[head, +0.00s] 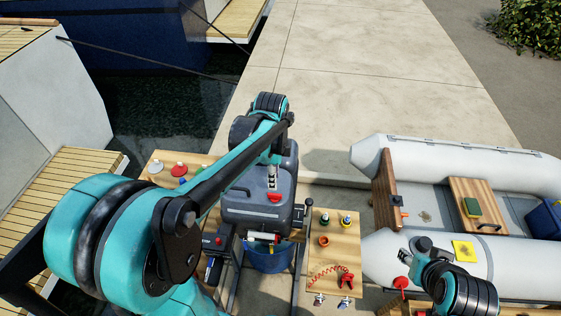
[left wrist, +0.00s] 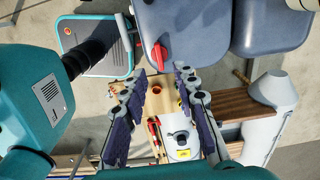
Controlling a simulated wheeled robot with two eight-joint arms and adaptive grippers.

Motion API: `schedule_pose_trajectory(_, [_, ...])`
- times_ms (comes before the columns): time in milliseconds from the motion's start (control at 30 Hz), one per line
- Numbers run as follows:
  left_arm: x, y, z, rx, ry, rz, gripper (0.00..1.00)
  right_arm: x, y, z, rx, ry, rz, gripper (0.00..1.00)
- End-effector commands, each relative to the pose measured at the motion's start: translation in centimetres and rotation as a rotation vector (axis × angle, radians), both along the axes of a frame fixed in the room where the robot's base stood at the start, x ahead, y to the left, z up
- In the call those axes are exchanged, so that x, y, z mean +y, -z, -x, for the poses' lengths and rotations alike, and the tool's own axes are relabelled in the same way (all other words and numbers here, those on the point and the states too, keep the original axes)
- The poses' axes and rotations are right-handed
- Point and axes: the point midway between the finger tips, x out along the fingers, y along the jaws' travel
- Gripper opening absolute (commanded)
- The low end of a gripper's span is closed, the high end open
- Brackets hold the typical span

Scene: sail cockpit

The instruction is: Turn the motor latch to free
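The grey outboard motor (head: 258,205) stands in the middle of the head view, with a small red part (head: 274,197) on its cover that looks like the latch. In the left wrist view the red lever (left wrist: 160,57) lies against the grey motor casing (left wrist: 190,30), just beyond my fingertips. My left gripper (left wrist: 161,76) is open, with the lever in line with the gap between its fingers and nothing held. In the head view my left gripper (head: 272,180) is small and partly hidden under the wrist, above the motor cover.
A wooden board (head: 335,250) with small pots and a coiled red cord is right of the motor. A blue bucket (head: 268,260) is below the motor. A grey inflatable boat (head: 470,165) lies to the right. Open paving (head: 370,60) is behind.

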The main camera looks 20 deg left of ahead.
Motion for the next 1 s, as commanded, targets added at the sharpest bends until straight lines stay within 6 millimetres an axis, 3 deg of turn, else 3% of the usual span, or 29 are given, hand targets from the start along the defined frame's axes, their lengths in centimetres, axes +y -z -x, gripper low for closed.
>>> schedule_pose_trajectory(133, [0.1, 1.0, -0.2, 0.011, 0.026, 0.001, 0.29, 0.0, 0.2, 0.1, 0.001, 0.0, 0.0, 0.4])
schedule_pose_trajectory(500, [0.1, 6.8, -0.2, 0.009, 0.024, 0.001, 0.29, 0.0, 1.8, 0.0, 0.0, 0.0, 0.0, 0.4])
schedule_pose_trajectory(900, [0.0, 7.8, -0.1, 0.009, 0.023, 0.001, 0.29, 0.0, 2.0, 0.0, 0.0, 0.0, 0.0, 0.4])
schedule_pose_trajectory(933, [0.0, 7.8, -0.1, 0.009, 0.023, 0.001, 0.27, 0.0, 1.9, 0.0, 0.0, 0.0, 0.0, 0.4])
schedule_pose_trajectory(1000, [0.0, 7.8, -0.1, 0.009, 0.023, 0.001, 0.08, 0.0, 1.9, 0.0, 0.0, 0.0, 0.0, 0.4])
